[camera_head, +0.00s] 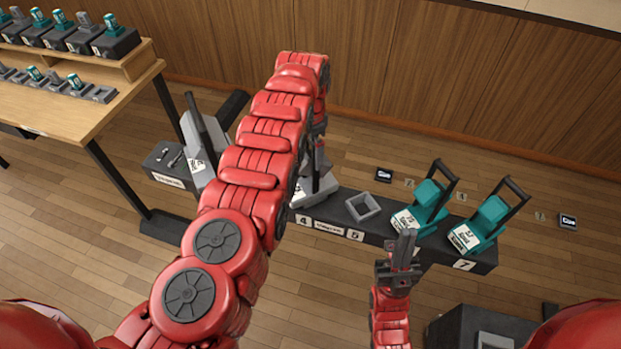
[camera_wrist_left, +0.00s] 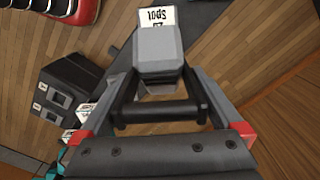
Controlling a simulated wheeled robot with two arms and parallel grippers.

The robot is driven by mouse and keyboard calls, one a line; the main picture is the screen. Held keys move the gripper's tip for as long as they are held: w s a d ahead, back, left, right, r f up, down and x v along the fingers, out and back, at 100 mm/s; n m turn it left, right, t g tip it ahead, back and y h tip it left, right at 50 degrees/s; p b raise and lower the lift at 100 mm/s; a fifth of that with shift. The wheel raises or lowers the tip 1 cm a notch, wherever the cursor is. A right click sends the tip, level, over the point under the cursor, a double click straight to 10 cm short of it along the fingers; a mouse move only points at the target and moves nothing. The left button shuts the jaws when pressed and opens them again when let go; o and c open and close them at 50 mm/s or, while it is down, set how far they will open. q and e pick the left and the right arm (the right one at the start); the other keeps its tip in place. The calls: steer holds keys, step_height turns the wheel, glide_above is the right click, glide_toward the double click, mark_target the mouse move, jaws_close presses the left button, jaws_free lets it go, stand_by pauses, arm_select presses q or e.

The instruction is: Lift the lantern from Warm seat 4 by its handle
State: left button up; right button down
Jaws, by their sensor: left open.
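The grey lantern (camera_head: 318,188) stands on the low dark bench at seat 4, partly hidden behind my left arm in the head view. In the left wrist view the lantern body (camera_wrist_left: 158,45) shows with a white label, and its black handle (camera_wrist_left: 160,112) lies across between my fingers. My left gripper (camera_head: 318,145) is mostly hidden behind its own arm in the head view; in the left wrist view it is open, one finger on each side of the handle. My right gripper (camera_head: 403,250) is in front of the bench, with nothing seen in it; its finger gap is unclear.
Seat 5 on the bench holds an empty grey socket (camera_head: 363,207). Two teal lanterns stand to its right, one (camera_head: 427,202) nearer and one (camera_head: 487,222) at seat 7. Another grey lantern (camera_head: 200,145) stands left of my arm. A wooden table (camera_head: 75,110) with small units is at left.

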arm_select(q)
jaws_close()
stand_by(0.5)
steer(key=shift+r, duration=0.1)
